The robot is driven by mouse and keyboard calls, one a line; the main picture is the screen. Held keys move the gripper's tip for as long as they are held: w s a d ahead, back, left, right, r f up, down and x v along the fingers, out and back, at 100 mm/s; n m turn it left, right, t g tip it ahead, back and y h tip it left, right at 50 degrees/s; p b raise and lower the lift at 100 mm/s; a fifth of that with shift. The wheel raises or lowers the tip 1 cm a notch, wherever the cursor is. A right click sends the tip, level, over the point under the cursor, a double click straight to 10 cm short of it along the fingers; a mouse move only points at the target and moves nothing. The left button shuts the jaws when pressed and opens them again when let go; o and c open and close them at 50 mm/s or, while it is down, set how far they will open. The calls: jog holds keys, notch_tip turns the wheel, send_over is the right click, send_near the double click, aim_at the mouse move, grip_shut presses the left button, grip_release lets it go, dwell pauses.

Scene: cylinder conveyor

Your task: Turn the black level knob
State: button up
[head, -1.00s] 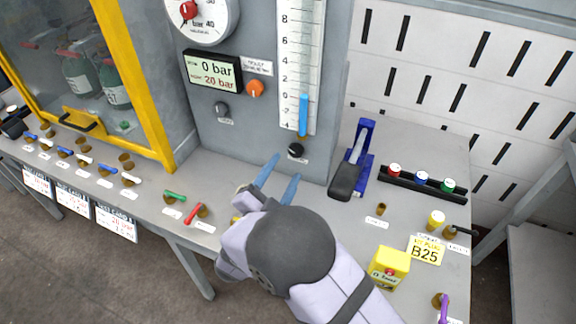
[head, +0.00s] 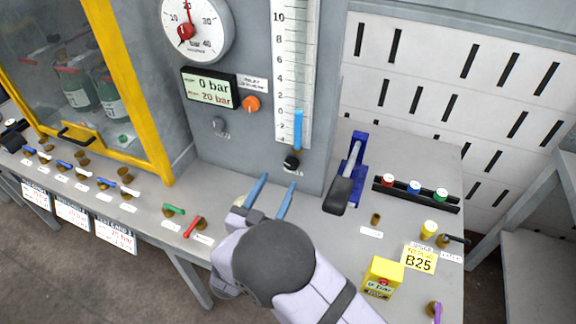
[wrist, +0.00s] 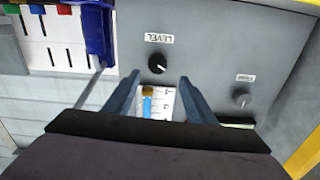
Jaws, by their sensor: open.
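The black level knob (head: 292,160) is on the grey panel, just under the level scale (head: 290,60) with its blue bar. It also shows in the wrist view (wrist: 157,64), beside its LEVEL label. My gripper (head: 278,183) is open, with its two blue fingers pointing toward the panel just below the knob in the head view. In the wrist view, the knob appears just beyond and between the fingertips (wrist: 158,80). Nothing is between the fingers, and I see no contact with the knob.
A blue lever with a black handle (head: 340,195) stands close on the right. A red-handled valve (head: 193,225) and a green-handled one (head: 174,210) are on the bench at left.

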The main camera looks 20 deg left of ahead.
aim_at(291, 166)
jog(key=shift+w+d+f+n+p, duration=0.1)
jog(key=shift+w+n+p, duration=0.45)
jog(key=shift+w, duration=0.7)
jog(key=shift+w+d+f+n+p, duration=0.15)
jog(key=shift+w+n+p, duration=0.1)
jog(key=shift+w+n, duration=0.8)
jog(key=shift+w+d+f+n+p, duration=0.1)
jog(key=shift+w+n+p, duration=0.3)
jog(key=shift+w, duration=1.05)
jog(key=c, duration=1)
